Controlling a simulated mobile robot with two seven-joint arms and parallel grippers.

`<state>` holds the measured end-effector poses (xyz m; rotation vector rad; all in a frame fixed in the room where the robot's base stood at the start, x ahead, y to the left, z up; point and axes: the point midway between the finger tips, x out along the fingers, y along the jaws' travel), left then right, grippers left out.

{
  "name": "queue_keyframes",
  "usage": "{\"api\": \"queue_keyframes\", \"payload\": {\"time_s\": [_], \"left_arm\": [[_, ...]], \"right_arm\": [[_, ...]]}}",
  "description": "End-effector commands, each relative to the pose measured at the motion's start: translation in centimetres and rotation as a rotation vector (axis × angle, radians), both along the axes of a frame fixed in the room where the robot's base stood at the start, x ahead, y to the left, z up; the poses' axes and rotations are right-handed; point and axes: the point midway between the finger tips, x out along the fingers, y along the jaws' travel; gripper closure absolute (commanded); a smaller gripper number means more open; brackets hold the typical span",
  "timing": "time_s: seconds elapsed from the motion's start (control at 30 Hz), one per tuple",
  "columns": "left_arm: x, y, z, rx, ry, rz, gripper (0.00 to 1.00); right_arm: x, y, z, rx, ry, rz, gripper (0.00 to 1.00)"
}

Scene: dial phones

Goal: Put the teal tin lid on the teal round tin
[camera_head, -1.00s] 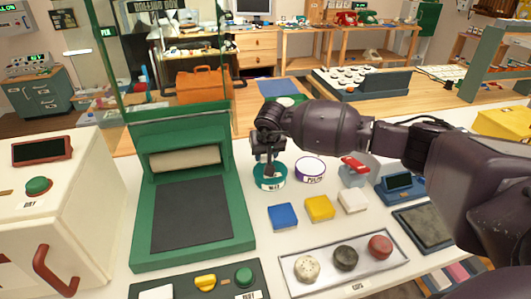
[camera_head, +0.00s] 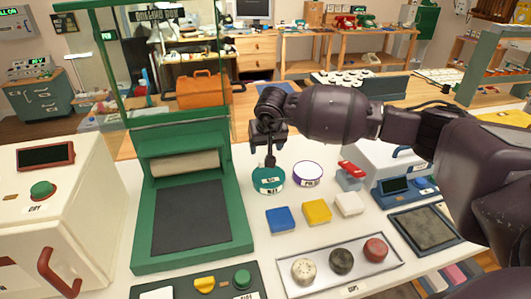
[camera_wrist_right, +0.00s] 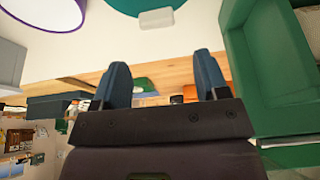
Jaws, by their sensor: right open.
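The teal round tin (camera_head: 268,188) stands upright on the white table in the head view, with a white label on its side. The teal tin lid (camera_head: 266,173) appears to lie on top of it, with a small pale tab or label; the exact seating at the rim is hard to tell. My right gripper (camera_head: 270,161) is just above and behind the lid, fingers pointing down. In the right wrist view, my right gripper (camera_wrist_right: 165,80) is open and empty, and a teal round edge (camera_wrist_right: 130,5) shows at the top. My left gripper is not in view.
A purple-rimmed white tin (camera_head: 308,172) stands close to the right. Blue, yellow and white blocks (camera_head: 317,211) lie in front, then a tray (camera_head: 385,277) with three round pieces. A green press (camera_head: 139,250) stands at the left.

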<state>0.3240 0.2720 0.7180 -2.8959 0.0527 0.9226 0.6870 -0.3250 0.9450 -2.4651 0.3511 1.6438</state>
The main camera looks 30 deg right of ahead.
Motion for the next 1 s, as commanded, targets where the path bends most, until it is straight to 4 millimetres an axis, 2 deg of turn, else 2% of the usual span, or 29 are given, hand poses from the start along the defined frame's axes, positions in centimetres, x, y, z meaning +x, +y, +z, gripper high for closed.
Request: {"api": "queue_keyframes", "payload": {"time_s": [0.03,0.1,0.33,0.67,1.0], "left_arm": [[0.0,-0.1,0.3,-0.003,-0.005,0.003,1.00],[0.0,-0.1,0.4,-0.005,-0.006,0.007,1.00],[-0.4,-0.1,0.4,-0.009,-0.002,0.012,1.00],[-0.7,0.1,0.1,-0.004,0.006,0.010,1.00],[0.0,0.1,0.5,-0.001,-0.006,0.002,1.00]], "right_arm": [[-0.4,0.1,1.3,-0.002,-0.005,0.003,0.33],[-0.8,0.2,2.3,-0.002,-0.003,0.002,0.33],[-1.8,0.5,4.4,0.000,0.000,0.001,0.33],[-2.0,0.6,4.8,0.000,0.002,0.001,0.33],[-2.0,0.6,4.8,0.000,0.002,0.001,0.33]]}}
